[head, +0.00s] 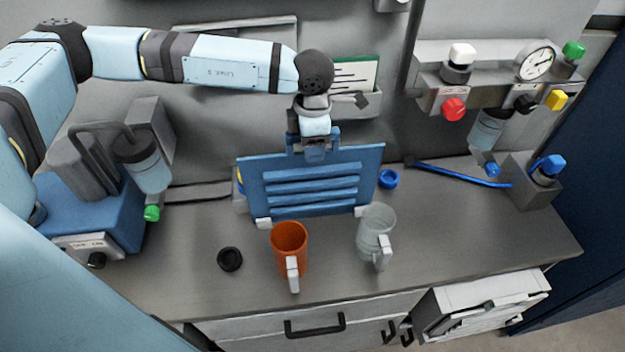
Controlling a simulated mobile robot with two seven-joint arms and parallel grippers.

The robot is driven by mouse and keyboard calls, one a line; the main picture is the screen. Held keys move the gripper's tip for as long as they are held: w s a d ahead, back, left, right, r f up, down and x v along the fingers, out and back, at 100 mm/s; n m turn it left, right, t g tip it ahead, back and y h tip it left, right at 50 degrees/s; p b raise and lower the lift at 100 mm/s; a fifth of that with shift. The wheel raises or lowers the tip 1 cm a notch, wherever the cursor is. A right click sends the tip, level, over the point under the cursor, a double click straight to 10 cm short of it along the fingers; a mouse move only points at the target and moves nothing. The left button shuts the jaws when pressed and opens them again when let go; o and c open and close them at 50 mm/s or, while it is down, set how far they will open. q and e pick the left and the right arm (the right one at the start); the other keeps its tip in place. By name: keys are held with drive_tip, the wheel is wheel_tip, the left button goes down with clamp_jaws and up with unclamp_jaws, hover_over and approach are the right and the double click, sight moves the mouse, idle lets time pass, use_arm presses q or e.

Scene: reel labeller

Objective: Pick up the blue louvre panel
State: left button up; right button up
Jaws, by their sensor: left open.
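The blue louvre panel (312,183) stands nearly upright on the bench, leaning back a little, with several horizontal slats across its middle. Small pale blocks sit at its lower corners. My left gripper (314,153) reaches down from above to the middle of the panel's top edge. Its jaws are open, with a finger on each side near that edge. I cannot tell whether they touch the panel. My right gripper is not in view.
An orange mug (289,247) and a clear mug (376,232) stand in front of the panel. A black ring (230,259) lies left, a blue ring (388,179) right. A blue-based machine (85,215) fills the left. A blue-handled tool (460,173) lies right of the panel.

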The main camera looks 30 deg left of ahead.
use_arm(q)
drive_tip(key=shift+f, duration=0.25)
clamp_jaws()
drive_tip(key=shift+r, duration=0.1)
idle(1.2)
